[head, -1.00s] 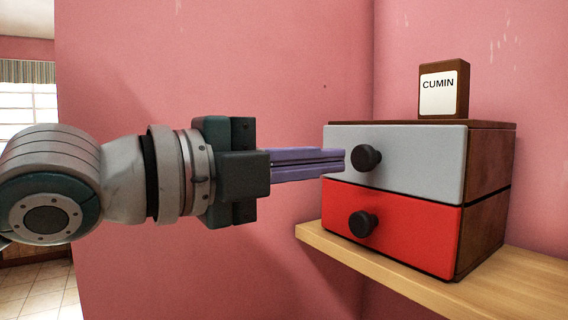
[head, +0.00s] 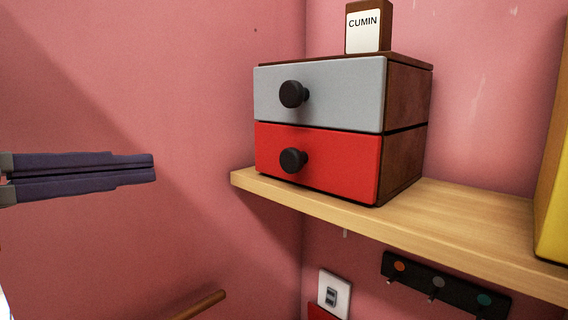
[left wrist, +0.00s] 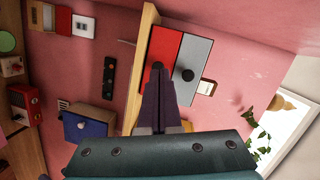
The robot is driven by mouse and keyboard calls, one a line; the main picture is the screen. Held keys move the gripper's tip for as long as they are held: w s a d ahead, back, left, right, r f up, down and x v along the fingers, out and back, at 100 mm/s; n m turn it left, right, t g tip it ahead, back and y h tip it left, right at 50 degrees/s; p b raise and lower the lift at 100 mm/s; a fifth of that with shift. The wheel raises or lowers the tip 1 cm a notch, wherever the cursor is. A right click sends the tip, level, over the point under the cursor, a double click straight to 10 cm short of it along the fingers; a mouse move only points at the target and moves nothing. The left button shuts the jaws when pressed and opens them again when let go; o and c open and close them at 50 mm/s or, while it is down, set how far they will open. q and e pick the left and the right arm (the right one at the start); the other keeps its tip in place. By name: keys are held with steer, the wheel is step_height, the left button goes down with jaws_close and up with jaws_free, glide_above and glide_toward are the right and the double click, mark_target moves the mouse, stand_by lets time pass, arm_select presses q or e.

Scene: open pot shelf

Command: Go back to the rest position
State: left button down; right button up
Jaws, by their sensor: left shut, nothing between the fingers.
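My left gripper (head: 152,168) is at the left edge of the head view, its purple fingers closed together with nothing between them. It is apart from the small drawer cabinet (head: 405,100), to the left of it. In the left wrist view the fingers (left wrist: 163,72) point toward the cabinet's red drawer (left wrist: 163,50). The cabinet has a grey upper drawer (head: 340,98) and a red lower drawer (head: 340,165), each with a black knob, and both look shut. My right gripper is not in either view.
The cabinet stands on a wooden shelf (head: 460,222) with a cumin box (head: 368,30) on top. A yellow object (head: 553,205) stands at the shelf's right. Below are a hook rack (head: 440,287) and a wall switch (head: 334,294). Space between gripper and cabinet is clear.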

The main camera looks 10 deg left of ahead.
arm_select(q)
steer(key=s+a+f+n+g+y, duration=0.2)
steer(key=s+f+n+y, duration=0.1)
steer(key=f+n, duration=0.35)
steer(key=s+a+f+n+g+y, duration=0.1)
steer(key=s+f+n+g+y, duration=0.3)
steer(key=f, duration=0.4)
steer(key=s+d+f+n+g, duration=0.1)
steer(key=s+f+n+g, duration=0.4)
steer(key=s+f+n, duration=0.5)
step_height(320, 180, up, 14)
steer(key=s+m+p, duration=0.1)
steer(key=m+p, duration=0.1)
steer(key=p, duration=1)
steer(key=shift+s+r, duration=0.2)
steer(key=shift+s, duration=0.1)
steer(key=shift+m, duration=0.25)
